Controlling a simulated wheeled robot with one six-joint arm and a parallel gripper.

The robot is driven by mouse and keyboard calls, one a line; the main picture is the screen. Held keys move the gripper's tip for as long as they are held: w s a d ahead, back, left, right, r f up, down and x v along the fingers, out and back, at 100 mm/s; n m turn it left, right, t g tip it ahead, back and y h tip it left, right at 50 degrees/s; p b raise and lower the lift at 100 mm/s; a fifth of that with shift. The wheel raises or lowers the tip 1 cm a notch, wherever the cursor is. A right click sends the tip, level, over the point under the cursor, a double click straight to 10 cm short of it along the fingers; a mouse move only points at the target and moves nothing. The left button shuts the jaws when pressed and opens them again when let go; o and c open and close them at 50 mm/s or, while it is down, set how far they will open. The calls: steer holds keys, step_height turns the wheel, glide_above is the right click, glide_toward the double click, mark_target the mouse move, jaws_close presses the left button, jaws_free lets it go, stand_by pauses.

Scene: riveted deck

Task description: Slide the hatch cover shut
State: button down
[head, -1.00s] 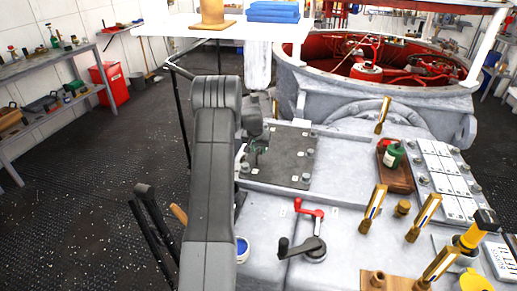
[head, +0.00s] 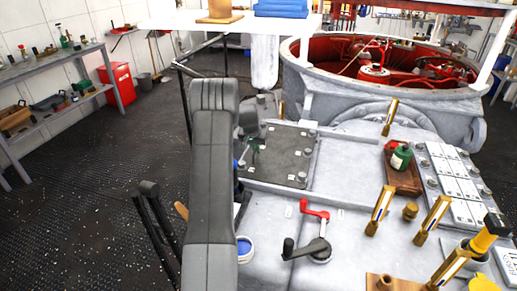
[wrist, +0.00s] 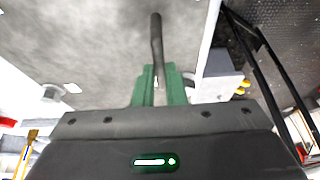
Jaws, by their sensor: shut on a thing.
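The hatch cover (head: 288,163) is a flat dark grey plate with several bolts along its edges. It lies between pale rails on the white riveted deck in the head view. My gripper (head: 254,150) is low over the plate's left part, partly hidden behind my arm. In the wrist view, the green fingers of my gripper (wrist: 159,88) are closed around a dark upright bar (wrist: 156,40), which looks like the cover's handle. My arm hides the plate's left edge and any opening there.
A red-handled crank (head: 315,235) stands on the deck in front of the cover. A wooden tray (head: 405,180) holds a green bottle (head: 401,156). Several brass posts stand at right. A large round well (head: 385,100) with a red interior is behind. Bare deck lies right of the cover.

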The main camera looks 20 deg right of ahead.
steer(key=c, duration=1.5)
jaws_free()
steer(key=shift+w+a, duration=0.25)
steer(key=shift+a, duration=0.05)
steer(key=shift+s+d, duration=0.1)
steer(key=shift+s+r, duration=0.15)
steer(key=shift+r, duration=0.45)
steer(key=s+a+r+b, duration=0.3)
steer(key=s+a, duration=0.5)
steer(key=s, duration=0.2)
steer(key=shift+s+a+r, duration=0.2)
steer(key=shift+s+r, duration=0.05)
steer(key=shift+s, duration=0.15)
